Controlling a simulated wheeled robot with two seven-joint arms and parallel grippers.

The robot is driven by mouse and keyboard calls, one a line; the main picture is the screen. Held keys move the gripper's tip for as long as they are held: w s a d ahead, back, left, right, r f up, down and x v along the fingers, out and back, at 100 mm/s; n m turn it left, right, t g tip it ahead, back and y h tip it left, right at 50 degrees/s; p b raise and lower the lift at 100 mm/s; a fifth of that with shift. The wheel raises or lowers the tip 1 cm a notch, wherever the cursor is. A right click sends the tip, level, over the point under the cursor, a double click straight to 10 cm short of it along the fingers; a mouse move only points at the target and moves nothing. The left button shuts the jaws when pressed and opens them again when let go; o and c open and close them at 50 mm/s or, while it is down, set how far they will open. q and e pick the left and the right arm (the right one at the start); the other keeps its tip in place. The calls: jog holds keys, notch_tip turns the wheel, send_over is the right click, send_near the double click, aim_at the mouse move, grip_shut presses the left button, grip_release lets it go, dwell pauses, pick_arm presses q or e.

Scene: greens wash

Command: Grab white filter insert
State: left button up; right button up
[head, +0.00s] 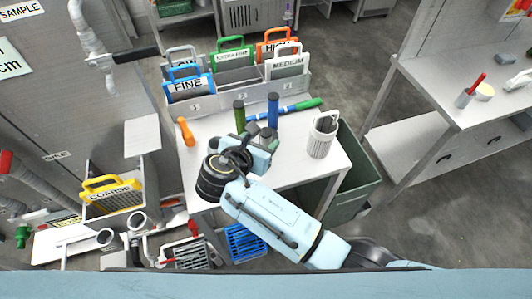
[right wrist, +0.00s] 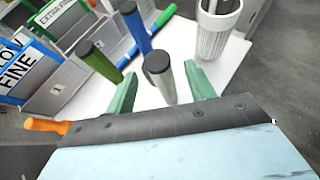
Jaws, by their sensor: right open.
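The white filter insert (right wrist: 162,88) looks like a pale upright cylinder with a dark cap, standing on the white table. In the right wrist view it stands between the two green fingers of my right gripper (right wrist: 160,72), which is open, with gaps visible on both sides. In the head view my right gripper (head: 260,136) is low over the table, and its hand and fingers hide most of the insert. A green insert (head: 240,117) and a blue insert (head: 273,110) stand upright just beyond. My left gripper is not in view.
A white perforated basket (head: 321,138) stands at the table's right. A grey rack (head: 235,93) with labelled frames lines the back. The table's (head: 297,174) front right is clear.

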aim_at(269, 131)
jog(key=w, duration=0.1)
jog(key=w+d, duration=0.1)
jog(key=w+f, duration=0.1)
jog(key=shift+w+d, duration=0.3)
jog(key=shift+d, duration=0.1)
jog(key=shift+w+d+f, duration=0.15)
jog(key=shift+w, duration=0.2)
grip_shut()
